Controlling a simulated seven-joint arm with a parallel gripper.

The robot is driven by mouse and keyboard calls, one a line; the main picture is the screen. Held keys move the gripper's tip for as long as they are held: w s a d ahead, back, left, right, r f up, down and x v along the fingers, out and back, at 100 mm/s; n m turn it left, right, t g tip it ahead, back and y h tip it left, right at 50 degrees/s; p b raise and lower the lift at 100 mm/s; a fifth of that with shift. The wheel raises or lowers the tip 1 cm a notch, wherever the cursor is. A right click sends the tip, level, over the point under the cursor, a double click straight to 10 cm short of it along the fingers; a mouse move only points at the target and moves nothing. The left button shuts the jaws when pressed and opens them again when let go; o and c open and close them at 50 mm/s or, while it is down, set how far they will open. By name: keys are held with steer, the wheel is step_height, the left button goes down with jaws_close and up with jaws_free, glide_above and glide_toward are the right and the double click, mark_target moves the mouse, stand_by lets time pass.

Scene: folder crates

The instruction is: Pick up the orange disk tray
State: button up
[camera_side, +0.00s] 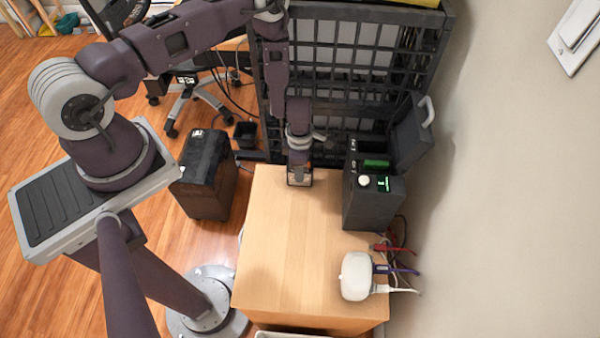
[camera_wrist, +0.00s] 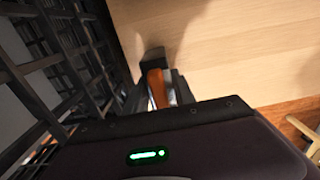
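My gripper (camera_side: 299,178) points down at the back edge of the wooden cabinet top, close to the black rack. In the wrist view, its dark fingertip (camera_wrist: 152,58) shows beyond the wrist housing. A narrow orange-brown piece (camera_wrist: 157,88) shows right at the fingers, with a grey strip beside it. I cannot tell whether this piece is the orange disk tray or part of my gripper. No orange tray can be made out in the side view. The finger gap is hidden in both views, so open or shut is unclear.
A black grid rack (camera_side: 340,50) stands behind the cabinet (camera_side: 290,240). A dark case with a raised lid (camera_side: 370,205) stands at the cabinet's right. A white rounded device (camera_side: 356,277) with cables sits at front right. A black box (camera_side: 205,175) is at left. The cabinet top's middle is clear.

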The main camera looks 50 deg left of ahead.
jaws_close()
step_height(320, 180, up, 10)
stand_by(0.3)
